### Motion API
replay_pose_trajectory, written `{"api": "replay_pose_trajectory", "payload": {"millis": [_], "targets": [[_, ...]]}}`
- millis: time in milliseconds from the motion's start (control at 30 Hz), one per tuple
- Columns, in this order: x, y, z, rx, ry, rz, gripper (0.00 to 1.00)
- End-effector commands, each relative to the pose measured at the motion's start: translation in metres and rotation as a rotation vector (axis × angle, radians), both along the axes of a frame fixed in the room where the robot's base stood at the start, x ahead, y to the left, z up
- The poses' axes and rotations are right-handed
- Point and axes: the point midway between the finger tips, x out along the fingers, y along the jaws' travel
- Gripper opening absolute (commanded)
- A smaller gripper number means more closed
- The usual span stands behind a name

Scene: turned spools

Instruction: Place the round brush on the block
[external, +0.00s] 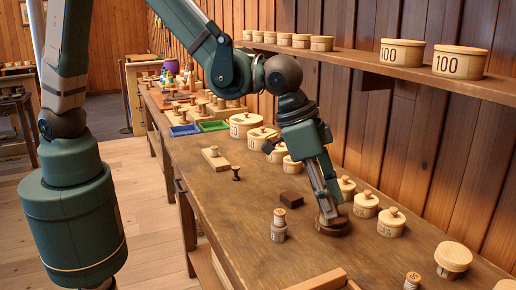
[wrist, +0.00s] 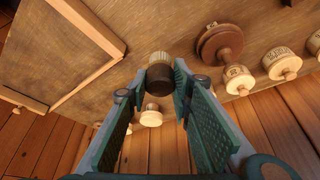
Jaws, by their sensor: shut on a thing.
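The round brush (wrist: 159,78) shows between my fingertips in the wrist view, with a dark brown body and a pale ribbed end. My gripper (external: 327,216) is shut on it. In the external view the fingers hide most of the brush. The block (external: 291,199) is a small dark brown slab lying flat on the bench, left of my fingertips. My gripper (wrist: 154,82) in the wrist view has a finger on either side of the brush. I cannot tell how high the brush is above the bench.
A dark round disc (external: 335,228) with a knob (wrist: 220,45) is by my fingertips. A pale spool (external: 279,227) stands in front of the block. Round lidded boxes (external: 391,222) line the wall side. A wooden frame (external: 322,281) lies at the front edge.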

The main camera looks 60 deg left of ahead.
Motion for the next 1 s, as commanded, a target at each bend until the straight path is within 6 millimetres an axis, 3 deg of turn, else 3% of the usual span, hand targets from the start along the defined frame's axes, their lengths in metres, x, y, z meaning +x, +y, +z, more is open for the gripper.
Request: {"api": "replay_pose_trajectory", "payload": {"millis": [267, 633, 1000], "targets": [[0.018, 0.046, 0.006, 0.0, 0.0, 0.048, 0.13], [0.044, 0.138, 0.018, -0.001, 0.001, 0.139, 0.13], [0.055, 0.222, 0.027, -0.001, 0.001, 0.222, 0.13]]}}
